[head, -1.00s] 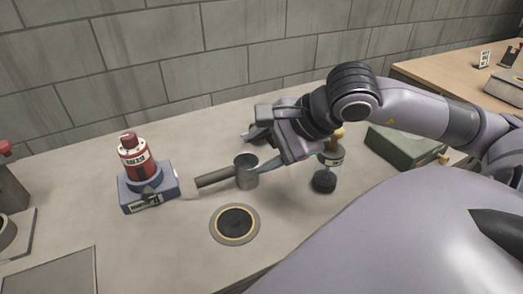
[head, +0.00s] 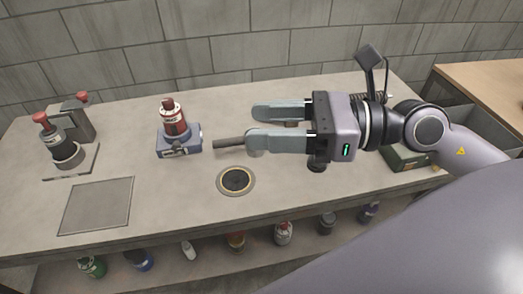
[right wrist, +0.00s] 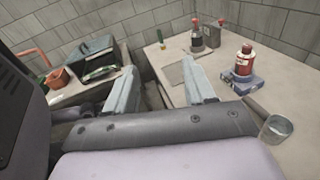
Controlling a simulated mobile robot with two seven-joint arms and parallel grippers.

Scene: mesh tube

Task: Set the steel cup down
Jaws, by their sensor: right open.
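The steel cup (right wrist: 275,132) appears at the right edge of the right wrist view, outside the jaws and apparently upright on the counter. In the head view its dark handle (head: 228,144) points left, while the cup body is mostly hidden by the nearer finger. My right gripper (head: 254,125) is open, its fingers pointing left over the counter, with nothing seen held between them. Its two fingers also show in the right wrist view (right wrist: 160,80). I cannot tell whether the near finger touches the cup. My left gripper is out of view.
A red bottle (head: 173,122) stands on a blue-grey base (head: 180,143) left of the handle. A round dark plate (head: 236,181) lies in front. A dark press-like device (head: 65,150) and a flat grey panel (head: 97,206) are at left. A green box (head: 408,157) is at right.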

